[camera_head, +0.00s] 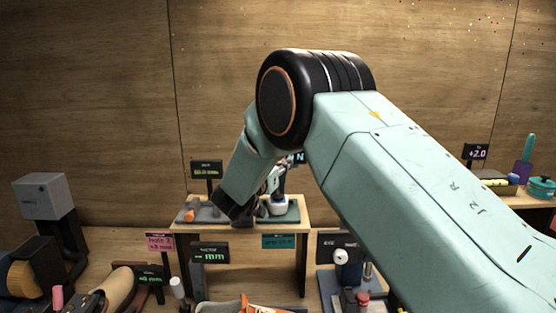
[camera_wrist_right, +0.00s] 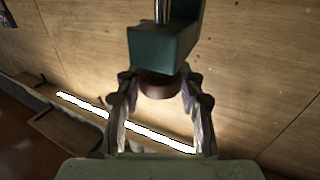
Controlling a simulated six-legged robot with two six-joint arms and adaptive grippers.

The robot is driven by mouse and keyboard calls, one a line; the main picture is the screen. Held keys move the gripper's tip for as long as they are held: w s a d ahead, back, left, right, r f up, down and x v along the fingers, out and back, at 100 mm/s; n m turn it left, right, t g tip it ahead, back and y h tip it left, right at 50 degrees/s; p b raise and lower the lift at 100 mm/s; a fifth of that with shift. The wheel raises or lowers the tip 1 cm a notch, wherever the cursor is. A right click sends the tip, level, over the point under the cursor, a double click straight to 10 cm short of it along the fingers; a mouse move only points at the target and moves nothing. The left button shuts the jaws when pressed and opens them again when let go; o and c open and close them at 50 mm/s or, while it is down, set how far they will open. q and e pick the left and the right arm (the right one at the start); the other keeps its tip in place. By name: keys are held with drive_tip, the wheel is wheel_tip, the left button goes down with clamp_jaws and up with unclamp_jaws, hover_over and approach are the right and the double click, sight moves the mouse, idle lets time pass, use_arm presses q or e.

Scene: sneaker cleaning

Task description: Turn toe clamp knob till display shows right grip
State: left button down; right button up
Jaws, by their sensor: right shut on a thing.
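In the right wrist view, a dark brown round knob (camera_wrist_right: 158,85) sits below a green block (camera_wrist_right: 163,44) with a metal rod above it. My right gripper (camera_wrist_right: 157,95) is shut on the knob, one finger on each side. In the head view, my right arm reaches from the right to the raised wooden stand, and its gripper (camera_head: 271,184) is mostly hidden behind the forearm. A dark display (camera_head: 299,157) shows the letter N there; the arm covers its number. A green base (camera_head: 292,216) with a small white part stands below. My left gripper is not in view.
The raised stand (camera_head: 305,240) also holds a grey plate and another display (camera_head: 206,169). A display reading mm (camera_head: 211,253) is in front. A display reading +2.0 (camera_head: 476,152) is at right.

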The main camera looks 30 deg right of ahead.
drive_tip(key=shift+w+r+m+g+h, duration=0.1)
drive_tip(key=shift+r+m+g+h, duration=0.1)
drive_tip(key=shift+m+g+h, duration=0.7)
drive_tip(key=m+g, duration=0.1)
drive_tip(key=g, duration=0.1)
drive_tip(key=shift+g+b, duration=0.3)
drive_tip(key=shift+b, duration=0.05)
drive_tip(key=shift+m+g+h+b, duration=0.3)
drive_tip(key=shift+m+g+h, duration=0.1)
drive_tip(key=shift+m+g, duration=0.7)
drive_tip(key=shift+g, duration=0.1)
drive_tip(key=shift+r, duration=0.15)
drive_tip(key=o, duration=1.2)
drive_tip(key=shift+f, duration=0.2)
